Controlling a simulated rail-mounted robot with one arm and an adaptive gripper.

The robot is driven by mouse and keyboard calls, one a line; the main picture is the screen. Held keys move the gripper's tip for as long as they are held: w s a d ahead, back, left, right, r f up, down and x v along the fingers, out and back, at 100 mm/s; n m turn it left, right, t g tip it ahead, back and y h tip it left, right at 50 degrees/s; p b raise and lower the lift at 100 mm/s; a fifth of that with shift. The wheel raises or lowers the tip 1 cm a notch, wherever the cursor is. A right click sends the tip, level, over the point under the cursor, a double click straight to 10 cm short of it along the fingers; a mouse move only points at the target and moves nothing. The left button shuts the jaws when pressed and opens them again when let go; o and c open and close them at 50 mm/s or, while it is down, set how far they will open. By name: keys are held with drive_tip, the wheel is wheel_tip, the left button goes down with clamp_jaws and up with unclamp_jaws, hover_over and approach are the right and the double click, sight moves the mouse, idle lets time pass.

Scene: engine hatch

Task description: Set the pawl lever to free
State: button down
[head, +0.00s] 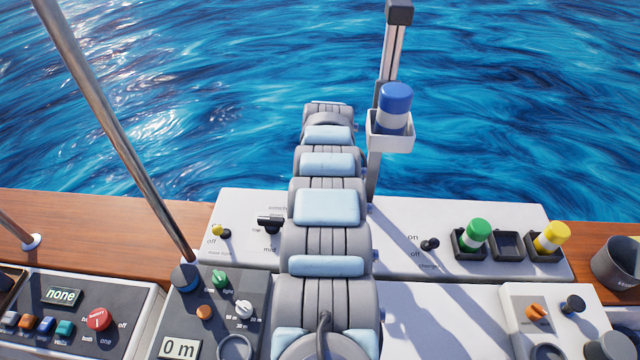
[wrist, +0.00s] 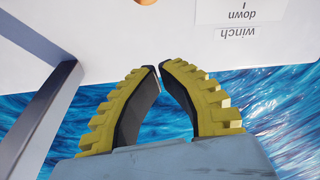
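I cannot pick out the pawl lever for sure; the small labels in the head view are unreadable. A small panel at the lower right carries an orange lever (head: 536,312) and a black knob (head: 573,303). In the wrist view my gripper (wrist: 159,67) shows two yellow ridged fingers with dark inner pads. Their tips meet with nothing between them. Ahead of them is a white surface with an upside-down "winch" and "down" label (wrist: 240,22). An orange part (wrist: 146,2) is cut off at the top edge. My gripper cannot be seen in the head view.
A post with a tray holding a blue-capped container (head: 394,105) stands behind the white rear console (head: 400,215). Green (head: 475,234) and yellow (head: 552,236) containers sit in holders there. A slanted metal pole (head: 115,125) rises at the left. A dark bar (wrist: 45,120) crosses the wrist view's left.

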drive_tip(key=shift+w+a+f+b, duration=0.15)
drive_tip(key=shift+f+b, duration=0.5)
drive_tip(key=shift+f, duration=0.7)
wheel_tip(320, 180, down, 2)
drive_tip(key=b, duration=0.3)
drive_tip(key=shift+w+f+b, duration=0.1)
drive_tip(key=shift+f+b, duration=0.05)
drive_tip(key=shift+b, duration=0.15)
drive_tip(key=shift+r+p, duration=0.35)
drive_tip(key=shift+p, duration=0.1)
drive_tip(key=p, duration=0.3)
drive_tip(key=shift+r, duration=0.2)
drive_tip(key=s+p, duration=0.1)
drive_tip(key=p, duration=0.5)
drive_tip(key=shift+s+r, duration=0.15)
drive_tip(key=shift+s, duration=0.15)
drive_tip(key=shift+s+p, duration=0.15)
drive_tip(key=shift+p, duration=0.6)
drive_tip(key=shift+s+d+p, duration=0.45)
drive_tip(key=shift+s+p, duration=0.05)
drive_tip(key=shift+p, duration=0.7)
drive_tip(key=shift+s+a+p, duration=0.1)
drive_tip(key=shift+s+p, duration=0.4)
drive_tip(key=shift+p, duration=0.5)
